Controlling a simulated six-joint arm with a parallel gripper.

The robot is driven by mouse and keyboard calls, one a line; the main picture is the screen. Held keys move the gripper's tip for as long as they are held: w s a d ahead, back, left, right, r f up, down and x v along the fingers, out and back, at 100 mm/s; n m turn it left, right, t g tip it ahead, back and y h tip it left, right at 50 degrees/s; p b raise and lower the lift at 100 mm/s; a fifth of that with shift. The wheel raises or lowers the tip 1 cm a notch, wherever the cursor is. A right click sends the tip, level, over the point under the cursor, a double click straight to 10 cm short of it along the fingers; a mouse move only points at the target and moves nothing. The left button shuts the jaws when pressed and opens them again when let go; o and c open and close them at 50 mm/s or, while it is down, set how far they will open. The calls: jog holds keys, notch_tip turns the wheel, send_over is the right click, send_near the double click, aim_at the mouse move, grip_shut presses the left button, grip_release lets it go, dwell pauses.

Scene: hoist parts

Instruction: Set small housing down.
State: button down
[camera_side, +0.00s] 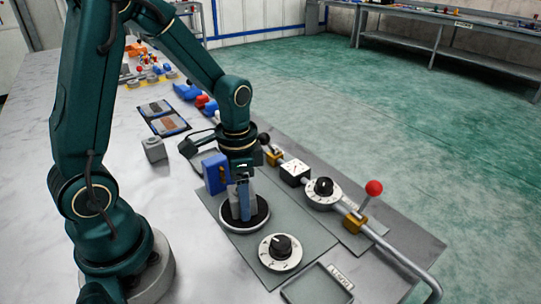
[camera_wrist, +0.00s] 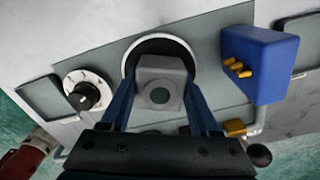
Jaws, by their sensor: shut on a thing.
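The small housing (camera_wrist: 160,84) is a grey block with a dark round hole, between the two blue fingers of my gripper (camera_wrist: 165,105) in the wrist view. My gripper is shut on it. In the side view my gripper (camera_side: 242,200) points down over a round black disc with a white rim (camera_side: 262,219), and the fingers hide most of the housing. The disc's white rim also shows behind the housing in the wrist view (camera_wrist: 160,38). I cannot tell whether the housing touches the disc.
A blue box (camera_side: 213,172) stands close beside my gripper, with yellow pegs in the wrist view (camera_wrist: 262,62). A dial (camera_side: 281,251) lies in front; another dial (camera_side: 322,191) and a red-knobbed lever (camera_side: 374,187) are right. A grey block (camera_side: 154,149) stands left. Bare table lies left.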

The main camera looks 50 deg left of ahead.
jog(key=shift+r, duration=0.1)
jog(key=shift+r, duration=0.55)
jog(key=r, duration=0.3)
jog(key=shift+a+r, duration=0.1)
jog(key=shift+a, duration=0.2)
jog(key=s+a+r+m, duration=0.1)
jog(key=s+a+r, duration=0.1)
jog(key=a+r, duration=0.3)
jog(key=s+a+r+m, duration=0.1)
jog(key=s+a+r, duration=0.15)
jog(key=a, duration=0.45)
jog(key=w+a+f+m, duration=0.1)
jog(key=w+a+f, duration=0.1)
jog(key=f, duration=0.1)
jog(key=w+a+f, duration=0.2)
jog(key=a+f, duration=0.1)
jog(key=w+a+f+m, duration=0.1)
jog(key=w+a+f, duration=0.1)
jog(key=a+f, duration=0.1)
jog(key=shift+w+a+m, duration=0.15)
jog(key=shift+w+m, duration=0.15)
jog(key=shift+w, duration=0.1)
jog(key=shift+f, duration=2.35)
jog(key=shift+f, duration=0.2)
